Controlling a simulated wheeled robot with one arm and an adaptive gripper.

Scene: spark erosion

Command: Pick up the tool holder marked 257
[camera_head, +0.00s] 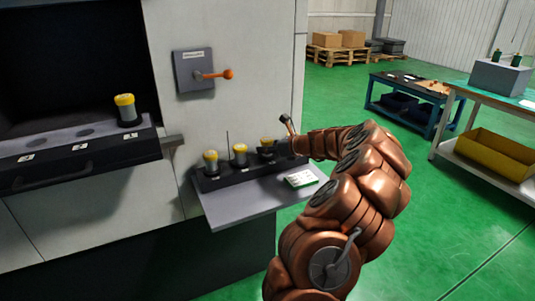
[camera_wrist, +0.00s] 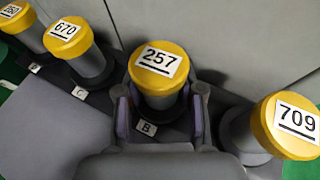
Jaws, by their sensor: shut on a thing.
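The tool holder marked 257 (camera_wrist: 160,72) has a yellow cap with a white label and a grey body. It stands upright at the rack place lettered B. My gripper (camera_wrist: 161,108) is shut on it, one finger on each side of its body. In the head view my gripper (camera_head: 284,147) is at the right part of the rack, and the yellow-capped holder (camera_head: 267,142) at its left side appears to be this one. Its label cannot be read there, and its lower end is hidden in the wrist view.
Holders marked 670 (camera_wrist: 72,40) and 709 (camera_wrist: 292,126) flank it closely in the dark rack (camera_head: 222,180); another stands at the far left (camera_wrist: 15,18). A grey shelf (camera_head: 240,207) holds a white card (camera_head: 301,179). The machine wall (camera_head: 180,125) rises right behind.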

